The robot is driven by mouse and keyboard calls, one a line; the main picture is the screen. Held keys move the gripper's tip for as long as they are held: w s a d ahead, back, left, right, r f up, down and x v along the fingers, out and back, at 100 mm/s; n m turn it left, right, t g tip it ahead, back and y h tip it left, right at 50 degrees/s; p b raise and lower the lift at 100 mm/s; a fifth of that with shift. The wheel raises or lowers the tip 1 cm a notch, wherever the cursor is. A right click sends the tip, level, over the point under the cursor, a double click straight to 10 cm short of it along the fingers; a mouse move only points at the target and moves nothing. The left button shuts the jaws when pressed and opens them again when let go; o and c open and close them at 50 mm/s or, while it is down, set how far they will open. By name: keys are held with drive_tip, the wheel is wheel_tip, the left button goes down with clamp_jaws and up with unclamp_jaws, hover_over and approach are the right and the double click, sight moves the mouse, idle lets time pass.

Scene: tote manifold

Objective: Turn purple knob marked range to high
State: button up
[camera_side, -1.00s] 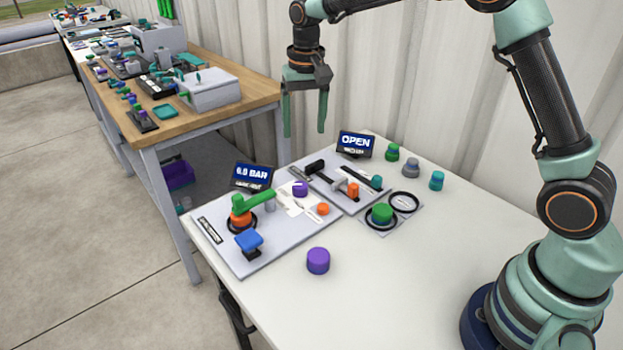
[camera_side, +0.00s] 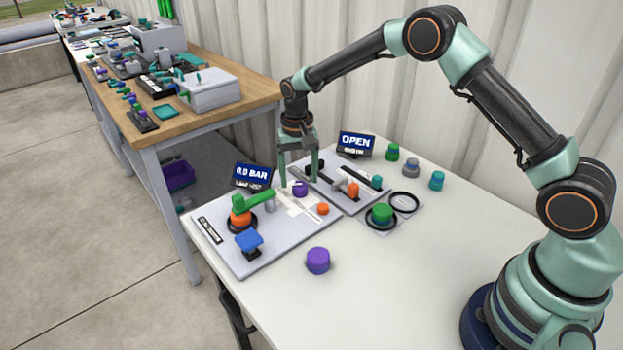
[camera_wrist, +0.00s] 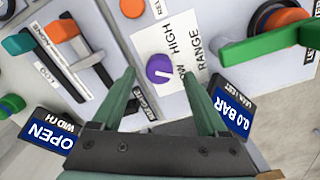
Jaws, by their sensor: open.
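The purple knob (camera_wrist: 160,68) sits on a white plate (camera_wrist: 185,40) printed HIGH, RANGE and a partly hidden word ending in OW. A pale pointer mark on the knob faces the side of that partly hidden word. In the side view the knob (camera_side: 300,189) is on the grey panel (camera_side: 262,252), near its back edge. My gripper (camera_side: 298,183) is open and points down above the knob. In the wrist view the fingertips of my gripper (camera_wrist: 159,76) lie on either side of the knob, with gaps. I cannot tell their exact height above it.
A green lever (camera_side: 257,200), blue knob (camera_side: 249,240) and small orange knob (camera_side: 323,208) share the panel. A BAR display (camera_side: 252,176) and an OPEN display (camera_side: 356,144) stand behind.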

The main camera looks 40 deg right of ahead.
drive_tip(key=shift+f, duration=0.9)
clamp_jaws()
drive_tip(key=shift+n, duration=0.3)
drive_tip(key=n, duration=0.6)
drive_tip(key=shift+a, duration=0.15)
drive_tip(key=n, duration=0.4)
drive_tip(key=shift+r, duration=0.1)
drive_tip(key=shift+a+n, duration=0.1)
drive_tip(key=shift+n, duration=1.6)
